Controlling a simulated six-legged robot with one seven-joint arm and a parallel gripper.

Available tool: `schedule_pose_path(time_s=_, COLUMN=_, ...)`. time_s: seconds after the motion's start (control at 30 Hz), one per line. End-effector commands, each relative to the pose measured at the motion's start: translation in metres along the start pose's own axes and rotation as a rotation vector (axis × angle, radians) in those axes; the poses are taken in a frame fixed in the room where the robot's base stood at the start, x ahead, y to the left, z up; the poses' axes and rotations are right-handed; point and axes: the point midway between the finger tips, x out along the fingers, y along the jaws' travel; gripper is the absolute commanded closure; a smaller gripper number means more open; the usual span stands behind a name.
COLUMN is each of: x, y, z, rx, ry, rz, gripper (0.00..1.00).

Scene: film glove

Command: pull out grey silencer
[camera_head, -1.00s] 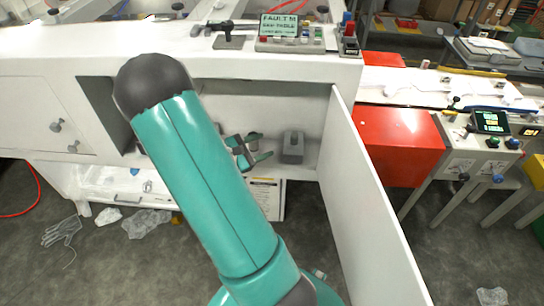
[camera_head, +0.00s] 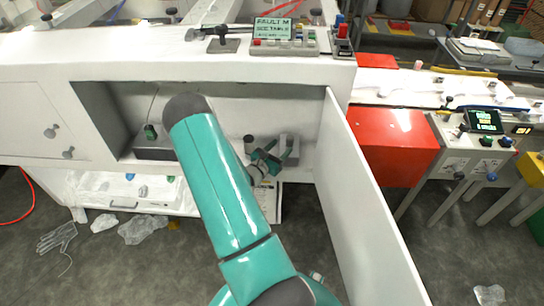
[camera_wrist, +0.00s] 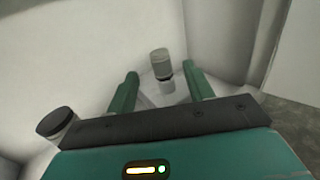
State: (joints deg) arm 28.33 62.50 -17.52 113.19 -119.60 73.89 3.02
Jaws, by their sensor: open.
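A small grey ribbed cylinder, which looks like the silencer (camera_wrist: 161,62), stands on a pale fitting (camera_wrist: 167,88) in the wrist view. My gripper (camera_wrist: 160,72) is open, with one green finger on each side of the cylinder's line. The cylinder appears at or just beyond the fingertips, and I see no contact. In the head view my gripper (camera_head: 274,153) is inside the open cabinet, in front of a grey block (camera_head: 289,143). The silencer cannot be made out there.
A dark-topped cylinder (camera_wrist: 58,122) sits close to the gripper's left in the wrist view. The open white door (camera_head: 362,200) bounds the cabinet on the right. A grey block with a green knob (camera_head: 151,132) stands at the cabinet's left.

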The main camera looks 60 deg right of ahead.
Motion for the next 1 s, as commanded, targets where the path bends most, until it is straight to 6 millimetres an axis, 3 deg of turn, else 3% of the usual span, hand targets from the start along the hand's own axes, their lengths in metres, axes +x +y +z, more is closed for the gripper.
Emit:
schedule_pose_path(time_s=0.33, x=0.058, y=-0.001, z=0.000, rx=0.002, ry=0.000, rz=-0.001, gripper=0.48)
schedule_pose_path(time_s=0.5, x=0.069, y=0.000, z=0.000, rx=0.001, ry=0.001, rz=0.000, gripper=0.48)
schedule_pose_path(time_s=0.77, x=0.070, y=0.000, z=0.000, rx=0.001, ry=0.001, rz=0.001, gripper=0.48)
schedule_pose_path(time_s=1.0, x=0.070, y=0.000, z=0.000, rx=0.001, ry=0.001, rz=0.001, gripper=0.93)
